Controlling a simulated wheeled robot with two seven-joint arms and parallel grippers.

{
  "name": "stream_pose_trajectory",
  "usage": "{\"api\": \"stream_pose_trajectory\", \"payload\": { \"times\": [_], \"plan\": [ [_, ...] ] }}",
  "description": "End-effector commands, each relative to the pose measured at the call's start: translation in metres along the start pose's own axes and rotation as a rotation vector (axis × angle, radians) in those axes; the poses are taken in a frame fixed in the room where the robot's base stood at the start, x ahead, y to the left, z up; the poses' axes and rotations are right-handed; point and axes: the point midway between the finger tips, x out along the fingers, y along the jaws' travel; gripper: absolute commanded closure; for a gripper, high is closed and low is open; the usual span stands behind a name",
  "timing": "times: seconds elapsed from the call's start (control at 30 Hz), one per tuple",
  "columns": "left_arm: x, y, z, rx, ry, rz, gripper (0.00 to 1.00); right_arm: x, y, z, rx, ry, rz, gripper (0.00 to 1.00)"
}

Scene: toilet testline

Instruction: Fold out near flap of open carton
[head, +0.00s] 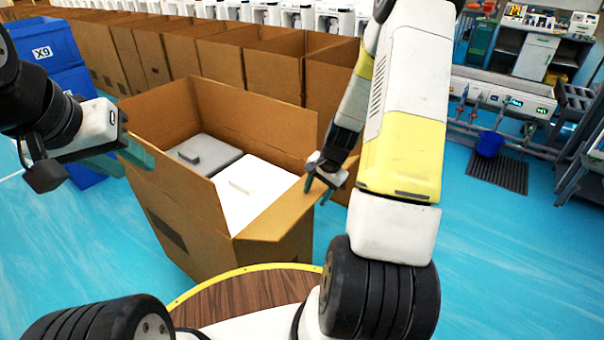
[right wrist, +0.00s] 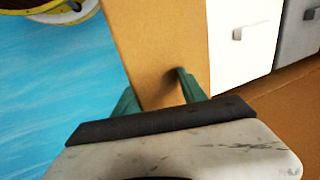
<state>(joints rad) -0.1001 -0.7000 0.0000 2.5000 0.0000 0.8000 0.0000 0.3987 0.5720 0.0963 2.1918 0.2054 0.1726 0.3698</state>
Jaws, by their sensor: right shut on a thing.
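The open brown carton (head: 185,235) stands in front of me in the head view. Inside it are a white lidded item (head: 262,190) and a grey one (head: 205,152). The flap on its right-front side (head: 272,223) slopes outward. The left-front flap (head: 185,180) and the back flaps stand up. My right gripper (head: 318,186) is shut on the outer edge of the right-front flap; in the right wrist view its green fingers (right wrist: 158,95) lie on both sides of the cardboard (right wrist: 160,50). My left gripper (head: 118,160) has its fingers apart beside the carton's left corner; contact there is unclear.
A row of brown cartons (head: 215,62) stands behind. Blue crates (head: 50,45) are stacked at the left, close to my left arm. A round wooden-topped surface with a yellow rim (head: 250,268) is in front of the carton. Blue floor (head: 470,260) is clear at the right.

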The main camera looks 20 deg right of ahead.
Motion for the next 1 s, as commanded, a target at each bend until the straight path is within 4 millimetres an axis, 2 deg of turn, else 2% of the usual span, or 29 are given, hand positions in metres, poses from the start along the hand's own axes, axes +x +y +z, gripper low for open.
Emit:
{"api": "stream_pose_trajectory", "payload": {
  "times": [0.03, 0.27, 0.3, 0.4, 0.67, 1.0],
  "plan": [
    [0.0, 0.0, 0.0, 0.0, 0.0, 0.0, 0.64, 0.004, 0.001, 0.005, -0.001, -0.013, 0.005, 1.0],
    [0.0, 0.0, 0.0, 0.0, 0.0, 0.0, 0.64, 0.004, 0.0, 0.005, -0.003, -0.013, 0.004, 1.0],
    [0.0, 0.0, 0.0, 0.0, 0.0, 0.0, 0.64, 0.004, 0.0, 0.005, -0.003, -0.013, 0.003, 0.57],
    [0.0, 0.0, 0.0, 0.0, 0.0, 0.0, 0.64, 0.004, -0.001, 0.005, -0.004, -0.012, 0.002, 0.72],
    [0.0, 0.0, 0.0, 0.0, 0.0, 0.0, 0.64, -0.002, -0.003, 0.004, -0.005, -0.008, -0.001, 0.72],
    [0.0, 0.0, 0.0, 0.0, 0.0, 0.0, 0.64, -0.056, 0.0, 0.002, -0.001, -0.004, 0.001, 0.72]
  ]
}}
